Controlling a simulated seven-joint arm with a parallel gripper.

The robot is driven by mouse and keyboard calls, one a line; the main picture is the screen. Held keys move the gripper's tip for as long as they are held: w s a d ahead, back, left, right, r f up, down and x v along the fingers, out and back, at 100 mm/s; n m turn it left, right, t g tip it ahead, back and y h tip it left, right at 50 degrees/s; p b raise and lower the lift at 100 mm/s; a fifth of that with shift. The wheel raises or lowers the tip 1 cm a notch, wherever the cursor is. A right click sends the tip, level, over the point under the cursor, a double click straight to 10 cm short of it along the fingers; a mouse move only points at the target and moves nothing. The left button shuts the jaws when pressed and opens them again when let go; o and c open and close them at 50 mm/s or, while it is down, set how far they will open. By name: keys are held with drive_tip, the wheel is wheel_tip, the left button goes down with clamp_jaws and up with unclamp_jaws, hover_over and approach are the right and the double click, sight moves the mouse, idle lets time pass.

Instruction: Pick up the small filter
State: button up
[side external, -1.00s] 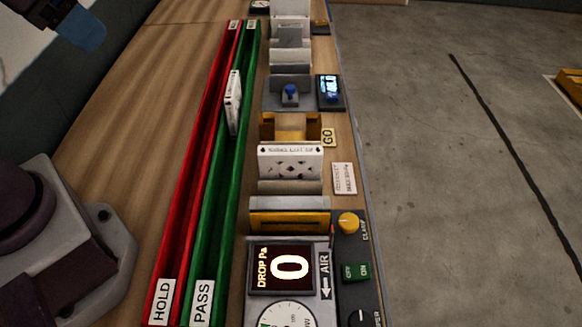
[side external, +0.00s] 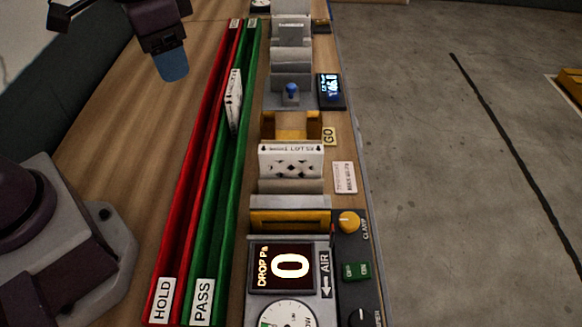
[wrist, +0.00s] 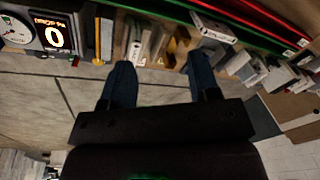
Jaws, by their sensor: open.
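A thin white boxed filter (side external: 234,100) stands on edge in the far half of the green PASS channel (side external: 212,215); it also shows in the wrist view (wrist: 214,27). A wider white filter with a dark pattern (side external: 291,161) stands in the row of fixtures to the right of the channel. The pictures do not settle which one is the small filter. My gripper (side external: 173,66) is at the upper left of the side view, above the wood and left of the channels. In the wrist view my blue fingertips (wrist: 161,75) are wide apart with nothing between them.
A red HOLD channel (side external: 185,195) runs left of the green one. A display reading 0 (side external: 290,266), a dial and a switch panel (side external: 356,271) stand at the near end. A yellow cradle (side external: 269,127) and grey blocks line the row.

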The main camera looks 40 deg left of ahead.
drive_tip(key=w+d+f+m+g, duration=0.2)
drive_tip(key=w+d+f+m, duration=0.2)
drive_tip(key=w+d+f, duration=0.35)
drive_tip(key=m+h, duration=0.1)
drive_tip(key=m, duration=0.1)
hover_over(291, 149)
drive_tip(key=shift+t, duration=0.3)
wheel_tip(291, 149, down, 12)
drive_tip(key=shift+f, duration=0.2)
clamp_jaws()
